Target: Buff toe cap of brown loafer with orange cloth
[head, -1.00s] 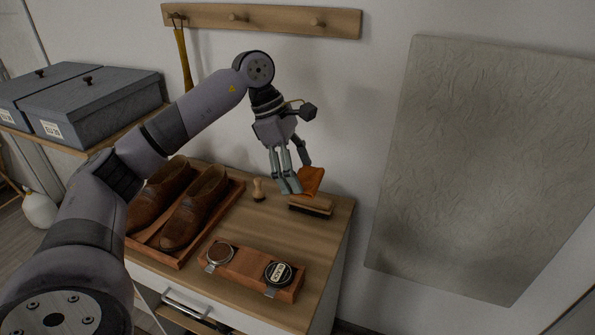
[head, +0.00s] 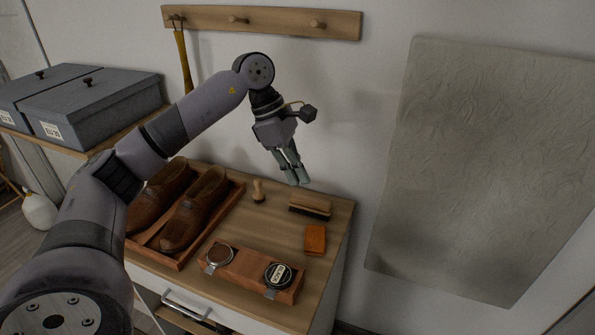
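A pair of brown loafers (head: 181,218) sits in a reddish wooden tray (head: 239,190) on the left of the cabinet top, toes toward the front. My arm crosses in front of the left shoe and hides part of it. The orange cloth (head: 315,240) lies folded on the wood near the right edge, in front of the brush. My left gripper (head: 299,183) hangs above the back of the cabinet top, behind and left of the brush in the picture. Its fingers are together with nothing between them. My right gripper is not in view.
A shoe brush (head: 310,206) and a small dauber (head: 258,191) stand at the back. A wooden holder (head: 248,266) with two round polish tins is in front. Grey boxes (head: 88,101) are at left. A yellow shoehorn (head: 184,62) hangs from the peg rail (head: 270,20).

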